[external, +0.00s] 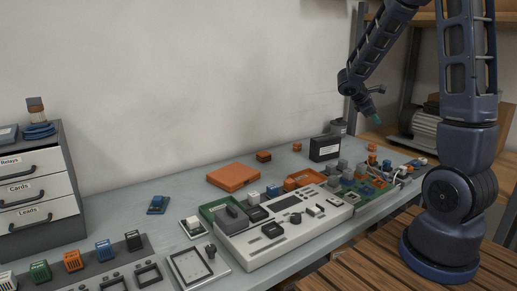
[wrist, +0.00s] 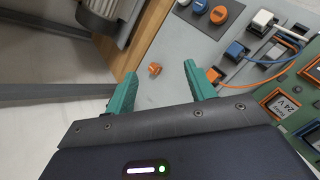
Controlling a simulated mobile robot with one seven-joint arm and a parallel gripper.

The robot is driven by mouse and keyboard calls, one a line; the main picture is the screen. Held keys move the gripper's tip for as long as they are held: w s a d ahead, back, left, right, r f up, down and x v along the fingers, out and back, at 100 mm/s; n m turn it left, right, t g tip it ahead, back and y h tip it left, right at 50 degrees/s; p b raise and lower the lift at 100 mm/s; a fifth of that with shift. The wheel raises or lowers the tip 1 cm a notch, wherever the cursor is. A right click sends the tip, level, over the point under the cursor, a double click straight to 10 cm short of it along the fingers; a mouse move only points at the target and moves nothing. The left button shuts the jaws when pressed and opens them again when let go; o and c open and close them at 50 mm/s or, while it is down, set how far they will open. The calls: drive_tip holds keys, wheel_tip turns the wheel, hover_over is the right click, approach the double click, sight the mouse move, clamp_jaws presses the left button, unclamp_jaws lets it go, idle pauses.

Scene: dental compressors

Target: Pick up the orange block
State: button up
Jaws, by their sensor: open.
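A small orange block (wrist: 155,70) lies on the grey bench top in the wrist view, ahead of my gripper and between the lines of its fingers. It appears to be the small orange piece (external: 372,147) below my gripper in the external view. My gripper (wrist: 159,88) is open and empty, with teal fingers spread apart. In the external view my gripper (external: 378,117) hangs above the right part of the bench, clear of the block. Another orange block (external: 263,156) sits farther left near the wall.
A green board (wrist: 285,100) with cables and connectors lies right of the block in the wrist view. An orange knob (wrist: 218,15) and an orange connector (wrist: 213,75) are nearby. A dark box (external: 325,147) stands near the wall. A motor-like compressor (external: 425,125) is beyond the bench end.

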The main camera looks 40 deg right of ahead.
drive_tip(key=w+d+f+n+h, duration=0.2)
drive_tip(key=w+d+f+n, duration=0.3)
drive_tip(key=d+f, duration=0.3)
drive_tip(key=n+t+h, duration=0.1)
drive_tip(key=n+t, duration=0.1)
drive_tip(key=n, duration=0.3)
approach(372, 146)
drive_tip(key=x, duration=0.5)
drive_tip(key=shift+d, duration=0.25)
drive_tip(key=shift+x, duration=1)
drive_tip(key=shift+w+x, duration=0.15)
drive_tip(key=shift+x, duration=1.25)
drive_tip(key=shift+w+x, duration=0.15)
drive_tip(key=shift+x, duration=1.25)
drive_tip(key=shift+r, duration=0.15)
drive_tip(key=c, duration=1)
drive_tip(key=shift+r, duration=0.1)
drive_tip(key=shift+c, duration=0.2)
